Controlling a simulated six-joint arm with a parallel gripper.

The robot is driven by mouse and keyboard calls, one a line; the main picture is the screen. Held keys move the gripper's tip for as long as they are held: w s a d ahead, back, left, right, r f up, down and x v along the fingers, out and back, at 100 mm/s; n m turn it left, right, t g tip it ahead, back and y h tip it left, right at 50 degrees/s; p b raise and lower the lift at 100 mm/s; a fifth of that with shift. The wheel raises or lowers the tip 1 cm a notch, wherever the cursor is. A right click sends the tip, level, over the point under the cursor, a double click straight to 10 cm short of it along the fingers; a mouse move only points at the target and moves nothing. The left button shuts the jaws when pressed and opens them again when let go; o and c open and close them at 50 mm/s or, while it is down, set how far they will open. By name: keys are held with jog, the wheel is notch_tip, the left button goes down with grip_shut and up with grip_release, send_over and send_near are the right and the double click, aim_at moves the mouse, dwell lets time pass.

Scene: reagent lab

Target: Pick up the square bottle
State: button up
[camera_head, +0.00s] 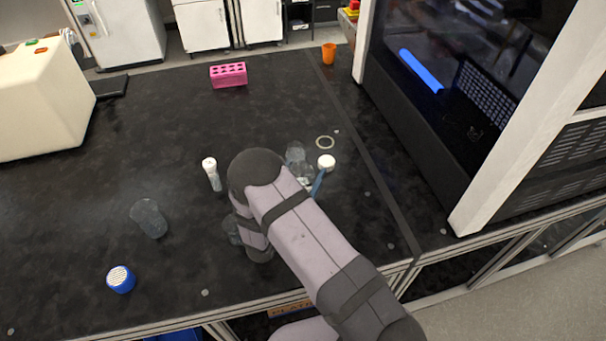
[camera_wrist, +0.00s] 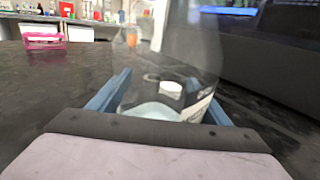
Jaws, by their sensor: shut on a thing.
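My gripper (camera_wrist: 166,98) has its blue fingers on either side of a clear, see-through bottle (camera_wrist: 180,50) in the wrist view, shut on it. The bottle has a dark-and-white label low on its right side and a pale base. In the head view the bottle (camera_head: 296,154) shows just past my wrist, beside a blue finger (camera_head: 318,184). My arm hides much of it, and I cannot clearly make out its square shape or whether it is clear of the table.
A white-capped item (camera_head: 326,162) and a pale ring (camera_head: 325,142) lie close by. A white-capped vial (camera_head: 212,174), clear beaker (camera_head: 149,218), blue-capped item (camera_head: 120,279) and pink rack (camera_head: 228,75) stand left. An orange cup (camera_head: 329,53) is behind. A large cabinet (camera_head: 420,120) bounds the right.

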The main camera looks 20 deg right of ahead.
jog(key=shift+r+b, duration=0.65)
jog(key=shift+r, duration=3.8)
jog(key=shift+r, duration=0.1)
